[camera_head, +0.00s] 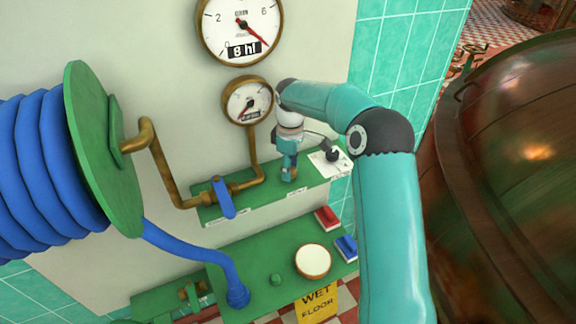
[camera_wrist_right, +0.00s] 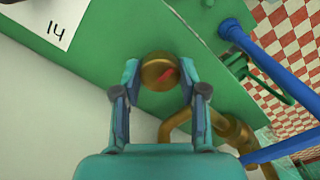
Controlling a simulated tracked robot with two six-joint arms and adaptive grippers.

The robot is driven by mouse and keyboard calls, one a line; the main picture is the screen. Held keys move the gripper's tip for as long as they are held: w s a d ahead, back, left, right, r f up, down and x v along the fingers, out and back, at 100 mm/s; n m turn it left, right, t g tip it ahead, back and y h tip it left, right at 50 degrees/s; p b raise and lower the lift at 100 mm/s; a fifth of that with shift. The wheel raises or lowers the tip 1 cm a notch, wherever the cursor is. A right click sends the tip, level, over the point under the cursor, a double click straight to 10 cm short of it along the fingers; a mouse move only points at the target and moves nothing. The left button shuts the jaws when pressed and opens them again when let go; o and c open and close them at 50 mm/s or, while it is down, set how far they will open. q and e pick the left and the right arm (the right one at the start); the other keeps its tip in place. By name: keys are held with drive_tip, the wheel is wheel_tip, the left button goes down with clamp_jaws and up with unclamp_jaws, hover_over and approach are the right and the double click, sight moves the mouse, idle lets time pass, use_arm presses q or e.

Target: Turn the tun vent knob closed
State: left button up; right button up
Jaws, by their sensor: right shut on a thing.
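In the head view my right gripper (camera_head: 289,173) points down at the green shelf (camera_head: 262,205), and the knob is hidden there. I cannot read a label that names it as the tun vent knob. My left gripper is not in view.
Two gauges (camera_head: 240,28) (camera_head: 248,101) are above the shelf. A blue-handled valve (camera_head: 223,197) on a brass pipe is to the left. A black knob on a white plate (camera_head: 328,165) is just right of my gripper. A blue hose reel (camera_head: 45,165) fills the left.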

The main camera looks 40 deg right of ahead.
drive_tip(key=shift+w+r, duration=0.15)
drive_tip(key=shift+w, duration=0.1)
drive_tip(key=o, duration=1.1)
drive_tip(key=shift+w, duration=0.1)
drive_tip(key=shift+o, duration=0.2)
drive_tip(key=shift+d, duration=0.1)
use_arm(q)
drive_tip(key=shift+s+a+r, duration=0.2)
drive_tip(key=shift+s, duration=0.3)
use_arm(e)
wheel_tip(320, 180, up, 12)
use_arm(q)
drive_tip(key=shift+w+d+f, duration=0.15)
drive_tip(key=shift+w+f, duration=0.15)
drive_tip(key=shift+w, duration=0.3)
use_arm(e)
drive_tip(key=shift+w, duration=0.1)
